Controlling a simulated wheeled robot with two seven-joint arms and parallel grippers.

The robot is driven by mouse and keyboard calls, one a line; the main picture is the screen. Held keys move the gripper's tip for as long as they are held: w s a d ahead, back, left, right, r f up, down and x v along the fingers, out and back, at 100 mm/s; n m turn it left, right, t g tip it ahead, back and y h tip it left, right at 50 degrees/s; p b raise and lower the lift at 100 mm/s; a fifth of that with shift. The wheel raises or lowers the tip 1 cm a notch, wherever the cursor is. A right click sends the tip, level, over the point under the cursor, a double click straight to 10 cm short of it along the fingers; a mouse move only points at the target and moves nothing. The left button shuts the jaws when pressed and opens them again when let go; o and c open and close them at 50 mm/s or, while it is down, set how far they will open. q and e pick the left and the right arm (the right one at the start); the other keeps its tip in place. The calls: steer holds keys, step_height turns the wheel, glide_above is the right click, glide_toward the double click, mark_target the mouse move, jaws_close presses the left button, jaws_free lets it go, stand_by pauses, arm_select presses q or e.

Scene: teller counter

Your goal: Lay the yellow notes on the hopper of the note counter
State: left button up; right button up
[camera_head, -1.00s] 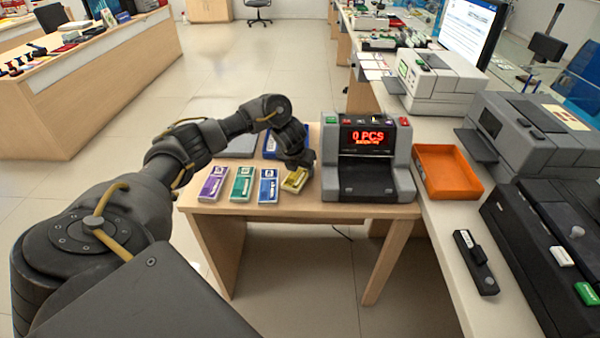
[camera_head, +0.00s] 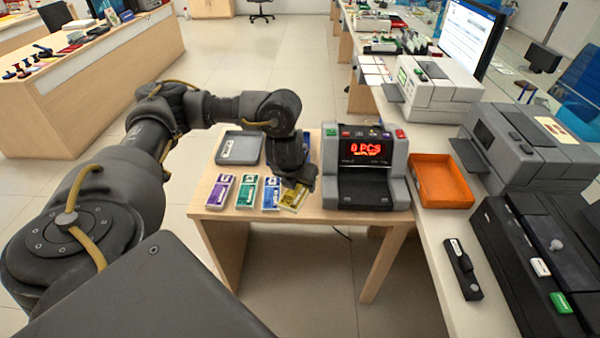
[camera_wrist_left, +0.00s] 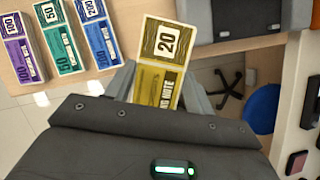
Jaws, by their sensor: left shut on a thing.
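The yellow notes (camera_head: 292,199), a bundle marked 20, are held between the fingers of my left gripper (camera_head: 298,184), which is shut on them. In the left wrist view the bundle (camera_wrist_left: 165,42) sticks out between the fingertips (camera_wrist_left: 157,88). I cannot tell whether it is clear of the tabletop. The note counter (camera_head: 367,168) stands just right of the gripper, its dark front tray (camera_head: 365,190) bare and its display reading 0 PCS. My right gripper is not in view.
Purple (camera_head: 219,190), green (camera_head: 246,191) and blue (camera_head: 271,192) bundles lie in a row left of the gripper. A grey tray (camera_head: 239,148) is behind them. An orange tray (camera_head: 441,181) sits right of the counter. The wooden table's front edge is close.

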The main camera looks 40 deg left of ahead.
arm_select(q)
steer(key=shift+d+r+n, duration=0.15)
steer(key=shift+d+n, duration=0.35)
steer(key=shift+d, duration=0.05)
steer(key=s+d+r+n+g, duration=0.2)
steer(key=d+r+n+g, duration=0.1)
steer(key=n, duration=0.7)
steer(key=s+d+r+n+g, duration=0.2)
steer(key=d+r+n, duration=0.3)
steer(key=n, duration=0.6)
steer(key=s+d+r+n+g+h, duration=0.1)
steer(key=s+d+r+n+g, duration=0.1)
steer(key=d+n, duration=0.4)
steer(key=r+n+g, duration=0.1)
steer(key=n+g, duration=0.1)
steer(key=n, duration=0.3)
steer(key=shift+s+d+r, duration=0.2)
steer(key=shift+s+r, duration=0.2)
